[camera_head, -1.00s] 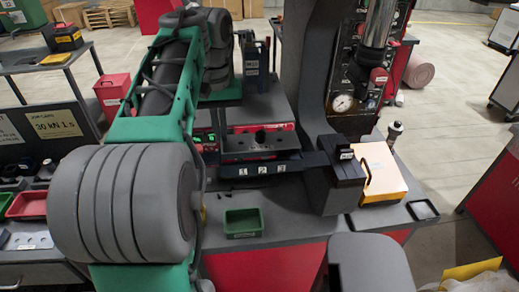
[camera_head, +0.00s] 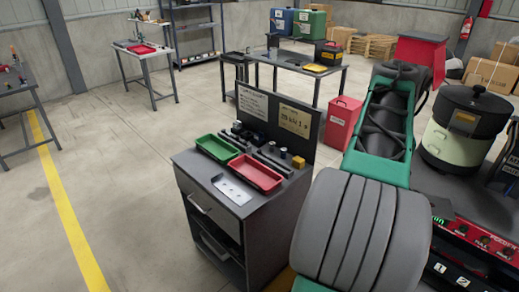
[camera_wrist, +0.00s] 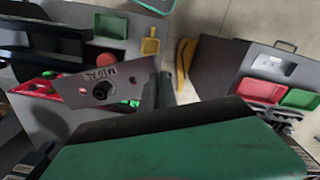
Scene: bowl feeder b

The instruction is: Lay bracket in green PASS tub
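A green tub (camera_head: 216,148) lies on top of a grey cart, just behind a red tub (camera_head: 255,173). Both also show at the right of the wrist view, the green one (camera_wrist: 299,98) beside the red one (camera_wrist: 262,90). I cannot read PASS on the green tub. A pale flat plate with holes (camera_head: 233,190) lies on the cart in front of the red tub; it may be the bracket. My gripper (camera_wrist: 160,90) points away from the wrist camera, its dark fingers close together. A grey plate with a dark round feature (camera_wrist: 80,91) shows beside them; whether they hold it is unclear.
A sign board (camera_head: 295,119) stands at the cart's back edge. A red bin (camera_head: 343,122) stands behind it. A round feeder bowl (camera_head: 468,125) and red control panel (camera_head: 480,245) are at right. The floor left of the cart is clear.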

